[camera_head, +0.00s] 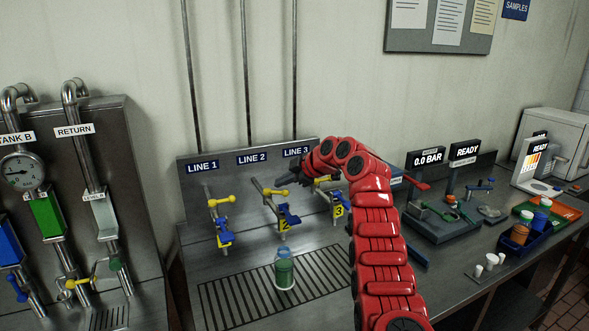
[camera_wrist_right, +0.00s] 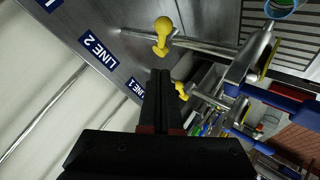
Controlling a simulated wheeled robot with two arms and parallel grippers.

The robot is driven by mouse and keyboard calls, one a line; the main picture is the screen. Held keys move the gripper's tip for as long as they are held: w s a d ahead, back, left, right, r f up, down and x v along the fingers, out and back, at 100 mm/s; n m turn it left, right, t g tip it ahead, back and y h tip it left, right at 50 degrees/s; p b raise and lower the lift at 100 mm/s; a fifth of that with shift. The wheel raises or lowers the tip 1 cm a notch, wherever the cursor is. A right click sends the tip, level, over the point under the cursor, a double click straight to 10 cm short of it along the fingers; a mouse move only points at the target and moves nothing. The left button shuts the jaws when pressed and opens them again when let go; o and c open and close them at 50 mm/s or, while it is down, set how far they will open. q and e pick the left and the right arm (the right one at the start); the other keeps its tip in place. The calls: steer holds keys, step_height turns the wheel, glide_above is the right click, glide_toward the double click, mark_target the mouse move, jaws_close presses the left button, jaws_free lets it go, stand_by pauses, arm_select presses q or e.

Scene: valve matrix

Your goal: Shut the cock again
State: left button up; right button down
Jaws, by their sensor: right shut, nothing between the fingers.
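Three sample cocks stand in a row on a steel panel: the line 1 cock (camera_head: 225,236), the line 2 cock (camera_head: 288,218) and the line 3 cock (camera_head: 338,211). Each has a blue part and a yellow knobbed handle. The line 2 yellow handle (camera_head: 275,192) points right; a yellow knob (camera_wrist_right: 163,28) is close to my fingertips in the right wrist view. My right gripper (camera_head: 283,183) is shut and empty beside the line 2 and line 3 cocks, and its fingers (camera_wrist_right: 161,73) show together in the wrist view. The arm partly hides the line 3 cock. My left gripper is not in view.
A jar of green liquid (camera_head: 285,271) stands on the drain grate (camera_head: 225,300) below the line 2 cock. Tank pipes with a gauge (camera_head: 20,172) stand at left. Displays, tools and a blue tray (camera_head: 517,247) of bottles fill the right bench.

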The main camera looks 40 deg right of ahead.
mark_target(275, 192)
steer(key=f, duration=0.1)
steer(key=w+d+f+p, duration=0.1)
steer(key=f, duration=0.1)
steer(key=shift+w+d+f+p, duration=0.3)
steer(key=shift+w+f+p, duration=0.05)
